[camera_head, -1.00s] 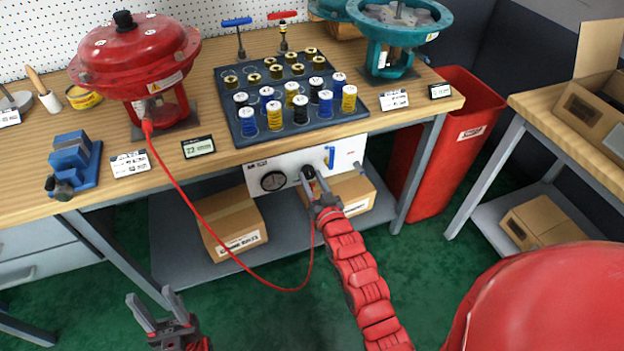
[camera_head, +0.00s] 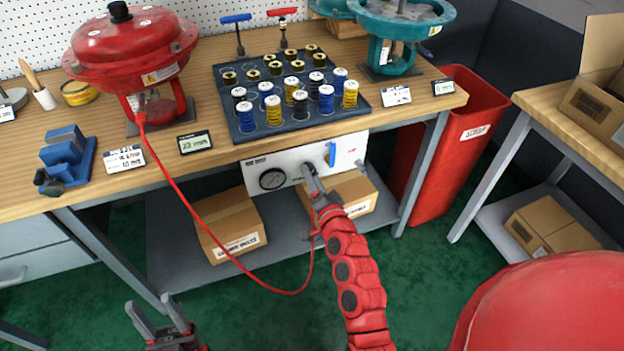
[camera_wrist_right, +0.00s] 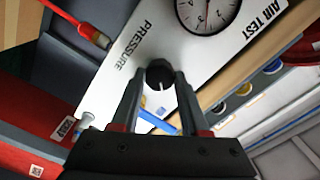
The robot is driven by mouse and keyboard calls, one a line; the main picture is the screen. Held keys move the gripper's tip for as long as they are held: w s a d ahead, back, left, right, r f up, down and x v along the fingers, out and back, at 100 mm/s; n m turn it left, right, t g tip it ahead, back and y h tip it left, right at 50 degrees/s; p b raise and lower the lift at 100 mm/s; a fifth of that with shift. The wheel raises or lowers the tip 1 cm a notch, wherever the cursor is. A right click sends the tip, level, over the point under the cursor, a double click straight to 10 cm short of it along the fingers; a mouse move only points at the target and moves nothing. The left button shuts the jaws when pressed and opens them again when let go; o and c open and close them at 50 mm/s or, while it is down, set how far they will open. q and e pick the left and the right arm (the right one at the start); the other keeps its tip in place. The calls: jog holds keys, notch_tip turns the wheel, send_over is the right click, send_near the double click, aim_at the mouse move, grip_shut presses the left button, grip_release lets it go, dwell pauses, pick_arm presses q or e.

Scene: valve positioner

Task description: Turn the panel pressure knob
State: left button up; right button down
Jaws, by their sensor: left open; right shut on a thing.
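The white air test panel (camera_head: 292,168) hangs under the front edge of the bench. The black round pressure knob (camera_wrist_right: 158,72) shows in the right wrist view beside the word PRESSURE, with a white line on its face. My right gripper (camera_head: 308,170) reaches up to the panel; its fingertips also show in the right wrist view (camera_wrist_right: 157,82). It is shut on the knob, one finger on each side. The dial gauge (camera_head: 272,179) is left of the knob, and a blue lever (camera_head: 331,154) is to its right. My left gripper (camera_head: 155,318) is open and empty, low at left.
A red hose (camera_head: 205,220) runs from the red actuator (camera_head: 130,55) down towards my right arm. A small display (camera_head: 195,142) stands on the bench edge. Cardboard boxes (camera_head: 230,222) sit on the shelf below. A red bin (camera_head: 455,150) stands right of the bench.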

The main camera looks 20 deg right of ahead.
jog(key=shift+f+m, duration=0.1)
jog(key=shift+m, duration=0.2)
dwell(0.4)
jog(key=shift+c, duration=2)
grip_release()
jog(key=s, duration=1.2)
jog(key=shift+d+b, duration=0.2)
jog(key=shift+b, duration=0.2)
jog(key=shift+d, duration=0.1)
